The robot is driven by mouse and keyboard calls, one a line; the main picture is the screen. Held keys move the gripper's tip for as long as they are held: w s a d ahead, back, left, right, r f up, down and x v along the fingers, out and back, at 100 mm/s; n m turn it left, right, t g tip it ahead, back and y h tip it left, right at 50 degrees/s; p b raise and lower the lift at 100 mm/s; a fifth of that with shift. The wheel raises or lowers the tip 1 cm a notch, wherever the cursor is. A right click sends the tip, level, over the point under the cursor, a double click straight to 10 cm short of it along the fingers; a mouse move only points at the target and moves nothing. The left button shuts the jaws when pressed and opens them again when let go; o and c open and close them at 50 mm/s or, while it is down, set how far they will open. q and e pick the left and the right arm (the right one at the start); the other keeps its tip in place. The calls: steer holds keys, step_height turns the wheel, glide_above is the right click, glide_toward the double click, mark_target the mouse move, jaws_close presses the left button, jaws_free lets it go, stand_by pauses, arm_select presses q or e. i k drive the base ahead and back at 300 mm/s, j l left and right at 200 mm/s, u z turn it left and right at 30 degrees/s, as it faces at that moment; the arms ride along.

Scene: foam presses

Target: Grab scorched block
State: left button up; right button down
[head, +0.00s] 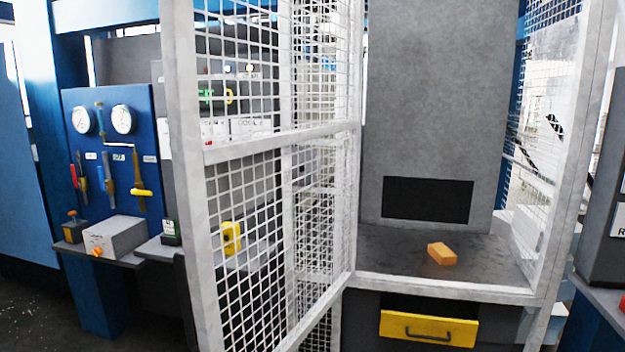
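One orange-brown block (441,254) lies on the dark grey shelf (390,262) inside the press enclosure, right of the picture's middle. It sits in front of a dark rectangular opening (428,199) in the grey press body (430,95). I cannot tell from here whether its surface is scorched. Neither of my grippers shows in the head view, and nothing is touching the block.
A white-framed mesh door (250,165) stands swung open on the left of the enclosure. A yellow drawer (428,328) with a dark handle is below the shelf. A blue gauge panel (115,150) and a grey box (115,237) stand at the left.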

mark_target(439, 252)
steer(key=i+j+z, duration=0.15)
steer(key=z, duration=0.35)
steer(key=i+j+z, duration=0.1)
steer(key=j+z, duration=0.35)
steer(key=i+j+z, duration=0.15)
steer(key=j, duration=0.75)
steer(key=i+j+z, duration=0.15)
steer(key=j, duration=0.8)
steer(key=j+z, duration=0.15)
steer(key=j, duration=0.75)
steer(key=k+l, duration=0.1)
steer(key=l, duration=0.3)
steer(key=i+l+u, duration=0.1)
steer(key=l, duration=0.7)
steer(key=i+l+u, duration=0.1)
steer(key=l, duration=0.7)
steer(key=i+l+u, duration=0.1)
steer(key=l, duration=0.7)
